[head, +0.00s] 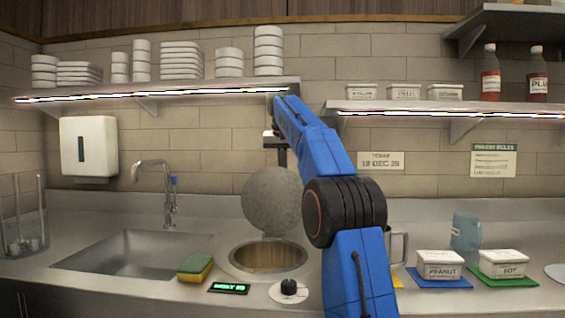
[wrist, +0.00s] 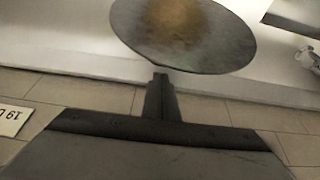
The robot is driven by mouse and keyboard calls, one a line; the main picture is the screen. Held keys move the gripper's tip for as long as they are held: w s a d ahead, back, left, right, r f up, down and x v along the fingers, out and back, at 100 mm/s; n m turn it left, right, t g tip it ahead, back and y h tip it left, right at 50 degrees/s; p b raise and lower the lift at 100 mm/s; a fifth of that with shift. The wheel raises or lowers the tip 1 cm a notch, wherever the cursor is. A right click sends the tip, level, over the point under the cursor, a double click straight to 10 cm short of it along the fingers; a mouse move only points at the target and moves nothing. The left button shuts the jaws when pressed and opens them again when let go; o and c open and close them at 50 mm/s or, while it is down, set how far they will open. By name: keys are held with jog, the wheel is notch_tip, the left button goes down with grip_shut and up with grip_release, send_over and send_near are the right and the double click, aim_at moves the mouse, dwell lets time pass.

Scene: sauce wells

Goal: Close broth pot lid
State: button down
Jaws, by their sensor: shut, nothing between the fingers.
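The broth pot (head: 268,258) is a round metal well set into the counter, with its mouth uncovered. Its lid (head: 271,198) is a grey disc standing up at the back of the well. In the wrist view the lid (wrist: 183,55) is a dark disc with a brownish patch. My gripper (head: 282,162) is at the lid's upper edge, its fingertips partly hidden. In the wrist view my gripper (wrist: 160,77) is shut and empty, its tips close to the lid's edge. I cannot tell whether they touch it.
A sink with a tap (head: 168,190) and a sponge (head: 195,267) lie to the left. A black knob (head: 289,288) and a small display (head: 229,288) are in front of the pot. Labelled tubs (head: 439,265) stand right. A lit shelf (head: 150,95) hangs above.

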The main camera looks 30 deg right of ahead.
jog(key=shift+x, duration=1.55)
jog(key=shift+s+a, duration=0.1)
